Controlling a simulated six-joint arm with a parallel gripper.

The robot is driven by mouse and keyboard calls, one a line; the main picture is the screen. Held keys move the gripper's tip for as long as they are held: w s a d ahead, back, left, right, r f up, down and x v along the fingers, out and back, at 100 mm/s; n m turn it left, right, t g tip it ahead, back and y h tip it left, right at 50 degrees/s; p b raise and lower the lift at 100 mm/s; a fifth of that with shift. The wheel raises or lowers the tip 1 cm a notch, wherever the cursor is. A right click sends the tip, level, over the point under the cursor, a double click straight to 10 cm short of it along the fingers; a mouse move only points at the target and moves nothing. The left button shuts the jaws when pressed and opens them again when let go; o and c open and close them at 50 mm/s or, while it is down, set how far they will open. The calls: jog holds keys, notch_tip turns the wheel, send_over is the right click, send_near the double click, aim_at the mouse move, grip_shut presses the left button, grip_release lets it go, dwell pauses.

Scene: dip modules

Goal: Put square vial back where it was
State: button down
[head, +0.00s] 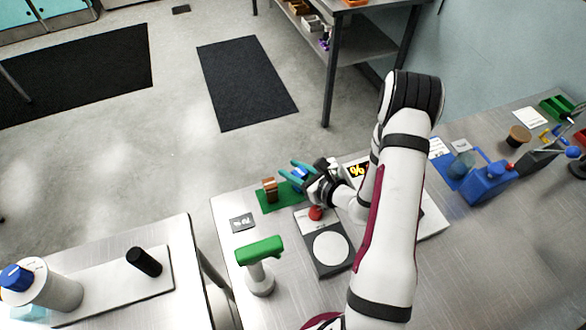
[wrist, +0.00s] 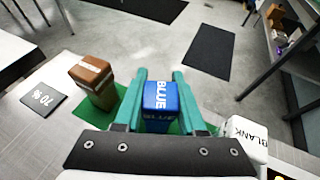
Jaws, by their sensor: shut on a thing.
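A square vial with a blue top lettered "BLUE" (wrist: 158,98) is between the fingers of my gripper (wrist: 158,100) in the wrist view. My gripper is shut on it, and the fingers lie along its left and right sides. In the head view my gripper (head: 300,172) is over the right part of a green mat (head: 266,205). A brown-topped square vial (wrist: 95,80) stands on the mat to the left; it also shows in the head view (head: 270,189). A white-topped vial lettered "BLANK" (wrist: 247,136) is to the right. Whether the blue vial touches the mat is hidden.
A "70 %" card (wrist: 43,98) lies left of the mat. A device with a round white plate (head: 330,247) and a red knob (head: 316,213) is in front of the mat. A green-topped stand (head: 260,252) is at the near left. Blue equipment (head: 487,184) stands at right.

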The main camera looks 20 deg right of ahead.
jog(key=shift+f, duration=0.1)
jog(key=c, duration=0.5)
grip_release()
jog(key=v, duration=1.2)
jog(key=shift+d, duration=0.1)
